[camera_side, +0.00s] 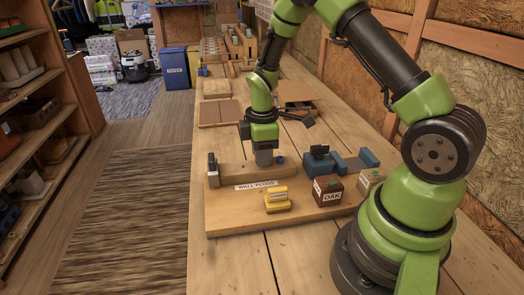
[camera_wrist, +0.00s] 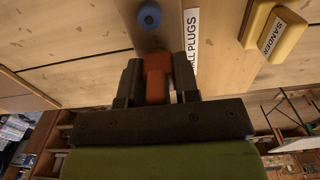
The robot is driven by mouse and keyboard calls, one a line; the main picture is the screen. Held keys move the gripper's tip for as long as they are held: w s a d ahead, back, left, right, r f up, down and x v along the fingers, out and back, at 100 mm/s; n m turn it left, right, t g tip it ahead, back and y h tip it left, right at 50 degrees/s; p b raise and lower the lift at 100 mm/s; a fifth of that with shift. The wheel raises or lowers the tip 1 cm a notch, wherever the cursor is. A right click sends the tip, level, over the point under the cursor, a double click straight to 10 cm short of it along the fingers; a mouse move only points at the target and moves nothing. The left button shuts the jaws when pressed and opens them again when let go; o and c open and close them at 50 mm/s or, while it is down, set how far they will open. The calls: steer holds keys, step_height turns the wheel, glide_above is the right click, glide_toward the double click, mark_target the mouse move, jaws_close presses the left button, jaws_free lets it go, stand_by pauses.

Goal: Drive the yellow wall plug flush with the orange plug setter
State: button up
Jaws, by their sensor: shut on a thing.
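My gripper (camera_wrist: 158,75) is shut on the orange plug setter (camera_wrist: 157,82) in the wrist view, with one dark finger on each side of it. In the side view my gripper (camera_side: 264,158) points down over the wooden work board (camera_side: 232,222), near the middle of its back part. The setter cannot be made out there. I cannot make out the yellow wall plug in either view. Whether the setter touches anything below it cannot be told. A white "WALL PLUGS" label (camera_side: 256,185) lies just in front of my gripper; it also shows in the wrist view (camera_wrist: 191,35).
A yellow sander block (camera_side: 278,200) and a brown "OAK" block (camera_side: 328,190) stand at the board's front and right. A blue vise-like tool (camera_side: 345,160) lies behind them. A small blue round piece (camera_wrist: 149,15) is close to the setter. The board's front left is clear.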

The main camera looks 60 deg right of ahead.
steer(key=shift+f, duration=0.5)
stand_by(0.7)
steer(key=shift+r, duration=3.55)
